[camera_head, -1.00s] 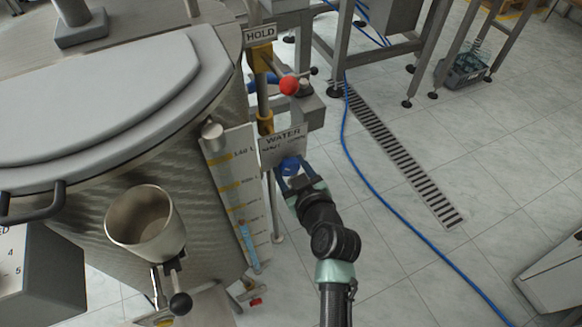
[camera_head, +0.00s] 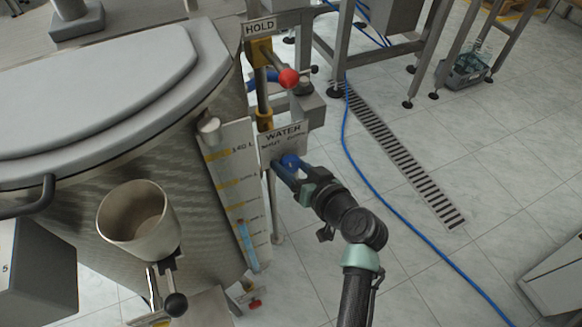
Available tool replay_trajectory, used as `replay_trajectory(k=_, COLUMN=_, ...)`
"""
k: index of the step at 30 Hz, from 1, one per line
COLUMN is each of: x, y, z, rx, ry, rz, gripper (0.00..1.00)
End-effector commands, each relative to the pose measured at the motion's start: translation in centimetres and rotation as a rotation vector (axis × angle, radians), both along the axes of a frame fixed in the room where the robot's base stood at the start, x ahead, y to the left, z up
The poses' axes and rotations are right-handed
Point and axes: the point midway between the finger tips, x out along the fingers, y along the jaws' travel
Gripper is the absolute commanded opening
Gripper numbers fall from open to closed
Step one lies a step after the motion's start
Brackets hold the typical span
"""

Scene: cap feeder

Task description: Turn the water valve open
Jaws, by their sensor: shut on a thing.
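The water valve's blue handle (camera_head: 291,161) sits just below a grey plate (camera_head: 283,141) marked "WATER", with smaller "SHUT" and "OPEN" lettering. My gripper (camera_head: 286,168) reaches in from the lower right and is shut on the blue handle. The gripper's fingers hide part of the handle, so its exact angle is hard to tell.
The large steel tank (camera_head: 130,230) with a metal cup (camera_head: 138,220) is to the left. A blue hose (camera_head: 365,175) runs over open tiled floor to the right.

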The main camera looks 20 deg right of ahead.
Motion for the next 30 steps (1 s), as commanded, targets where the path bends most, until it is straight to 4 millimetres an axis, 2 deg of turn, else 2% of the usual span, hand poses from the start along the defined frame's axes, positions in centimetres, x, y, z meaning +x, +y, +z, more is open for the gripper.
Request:
replay_trajectory(k=18, x=-0.03, y=-0.06, z=-0.24, rx=0.587, ry=0.021, rz=0.000, gripper=0.04)
replay_trajectory(k=30, x=-0.04, y=-0.01, z=-0.21, rx=0.892, ry=0.032, rz=0.000, gripper=0.04)
